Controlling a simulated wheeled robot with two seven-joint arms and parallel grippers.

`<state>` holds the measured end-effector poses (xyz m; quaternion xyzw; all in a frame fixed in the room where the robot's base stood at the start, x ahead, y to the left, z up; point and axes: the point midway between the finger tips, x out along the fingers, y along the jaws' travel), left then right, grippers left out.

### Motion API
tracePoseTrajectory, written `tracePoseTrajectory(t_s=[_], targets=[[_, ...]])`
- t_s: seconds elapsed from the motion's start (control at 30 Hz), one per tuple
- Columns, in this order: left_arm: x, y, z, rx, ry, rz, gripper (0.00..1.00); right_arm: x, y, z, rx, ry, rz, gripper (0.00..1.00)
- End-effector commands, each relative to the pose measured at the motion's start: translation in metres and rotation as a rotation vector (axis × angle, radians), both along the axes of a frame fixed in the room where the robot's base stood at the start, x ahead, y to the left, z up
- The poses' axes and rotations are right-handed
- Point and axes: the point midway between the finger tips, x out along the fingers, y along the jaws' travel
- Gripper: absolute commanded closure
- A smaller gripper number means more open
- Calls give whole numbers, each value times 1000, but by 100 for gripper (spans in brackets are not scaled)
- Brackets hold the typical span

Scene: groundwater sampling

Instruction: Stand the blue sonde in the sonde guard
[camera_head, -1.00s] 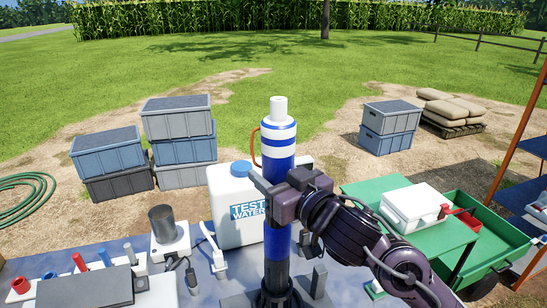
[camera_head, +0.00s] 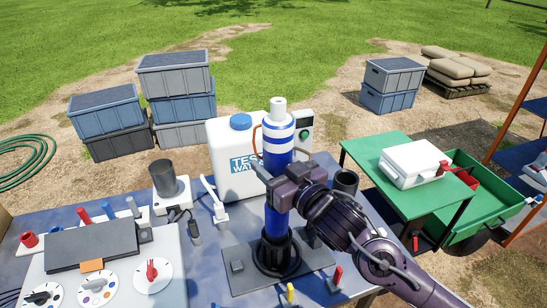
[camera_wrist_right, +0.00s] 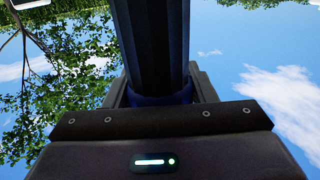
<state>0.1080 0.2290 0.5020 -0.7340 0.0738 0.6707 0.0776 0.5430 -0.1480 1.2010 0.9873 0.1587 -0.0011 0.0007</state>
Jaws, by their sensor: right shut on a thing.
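The blue sonde (camera_head: 277,150), with white bands and a white top, stands about upright in the head view. My right gripper (camera_head: 280,190) is shut around its middle. The sonde's shaft (camera_wrist_right: 153,40) looks dark in the right wrist view, rising between the jaws. Below, the sonde meets a black round holder (camera_head: 276,262) on a dark base plate (camera_head: 238,277), seemingly the sonde guard. Its lower end goes into or behind the dark upper part of that holder; I cannot tell how deep or whether it rests. My left gripper is out of view.
A white test water container (camera_head: 228,135) stands behind the sonde. A black cup (camera_head: 345,183) is to the right, a black cylinder (camera_head: 163,178) to the left. A control box with dials (camera_head: 120,262) fills the table's left front. A green cart (camera_head: 470,195) is at the right.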

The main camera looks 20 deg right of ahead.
Motion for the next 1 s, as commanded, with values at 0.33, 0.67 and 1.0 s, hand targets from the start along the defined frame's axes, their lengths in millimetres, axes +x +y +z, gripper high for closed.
tracePoseTrajectory(t_s=[0.33, 0.67, 1.0], targets=[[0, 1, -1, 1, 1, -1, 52, 0, 0, -2, 0, 0, 0, 36], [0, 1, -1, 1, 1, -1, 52, 0, 0, -1, 0, 0, 1, 28], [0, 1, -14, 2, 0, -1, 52, -33, -10, -4, -3, 3, 4, 28]])
